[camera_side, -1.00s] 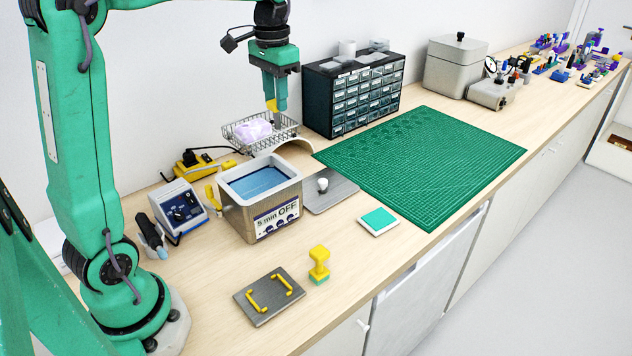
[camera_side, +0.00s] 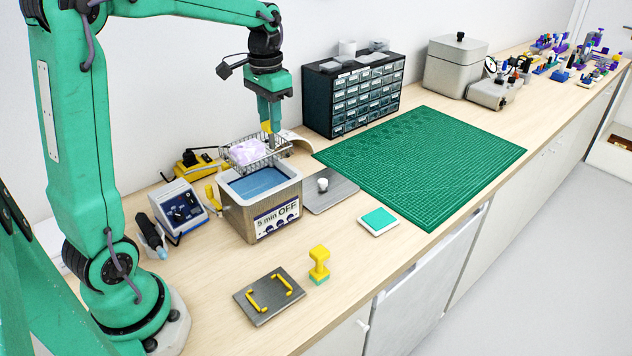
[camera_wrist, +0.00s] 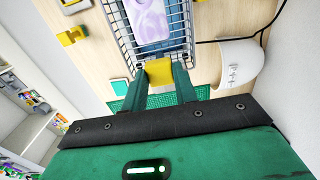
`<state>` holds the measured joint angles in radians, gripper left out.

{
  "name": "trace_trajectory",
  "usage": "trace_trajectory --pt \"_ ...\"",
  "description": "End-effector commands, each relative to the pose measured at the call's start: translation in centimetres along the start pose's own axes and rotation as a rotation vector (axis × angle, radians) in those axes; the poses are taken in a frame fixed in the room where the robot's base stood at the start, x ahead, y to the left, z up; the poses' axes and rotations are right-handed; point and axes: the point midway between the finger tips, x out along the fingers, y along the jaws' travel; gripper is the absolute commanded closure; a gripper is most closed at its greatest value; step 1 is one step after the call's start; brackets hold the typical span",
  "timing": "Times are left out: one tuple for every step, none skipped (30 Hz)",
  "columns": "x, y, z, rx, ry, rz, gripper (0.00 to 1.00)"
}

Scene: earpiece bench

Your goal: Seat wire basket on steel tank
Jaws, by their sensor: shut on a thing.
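The wire basket (camera_side: 262,155) hangs level in my gripper above the far part of the steel tank, with a pale lilac item (camera_side: 247,151) lying in it. My gripper (camera_side: 270,128) points down and is shut on the basket's yellow grip. In the wrist view the yellow grip (camera_wrist: 159,72) sits between the fingers, and the basket (camera_wrist: 128,50) extends away from it. The steel tank (camera_side: 283,208) stands open with blue liquid (camera_side: 257,182) inside; its label reads "5 min OFF". The basket overlaps the tank's back rim in the side view, so the gap below it is hard to judge.
A grey lid (camera_side: 329,194) with a white knob lies right of the tank. A blue-white control unit (camera_side: 179,207) stands at its left. The drawer cabinet (camera_side: 352,92) is behind, near the gripper. A green mat (camera_side: 425,160) lies at right.

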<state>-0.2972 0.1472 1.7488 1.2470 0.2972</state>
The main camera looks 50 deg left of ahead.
Motion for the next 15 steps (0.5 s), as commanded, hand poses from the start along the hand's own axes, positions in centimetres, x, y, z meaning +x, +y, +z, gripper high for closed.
trace_trajectory --pt "0.0 0.0 0.0 0.000 0.000 0.000 0.94" --pt "0.0 0.0 0.0 0.000 -0.001 0.000 0.94" --pt "0.0 0.0 0.0 0.000 -0.002 0.001 0.94" --pt "0.0 0.0 0.0 0.000 -0.002 0.001 0.94" --pt "0.0 0.0 0.0 0.000 -0.002 0.001 0.94" --pt "0.1 0.0 0.0 0.000 -0.002 0.001 0.94" --pt "0.2 0.0 0.0 0.000 -0.003 0.001 0.94" --pt "0.2 0.0 0.0 0.000 -0.003 0.001 0.94" --pt "0.3 0.0 0.0 0.000 -0.003 0.001 0.94" --pt "0.4 0.0 0.0 0.000 -0.003 0.001 0.94" --pt "0.5 0.0 0.0 0.000 -0.003 0.001 0.94" --pt "0.7 0.0 0.0 0.000 -0.003 0.001 0.94" --pt "0.8 0.0 0.0 0.000 -0.003 0.001 0.94" --pt "0.9 0.0 0.0 0.000 -0.003 0.001 0.94" --pt "1.1 0.0 0.0 0.000 -0.003 0.001 0.94"
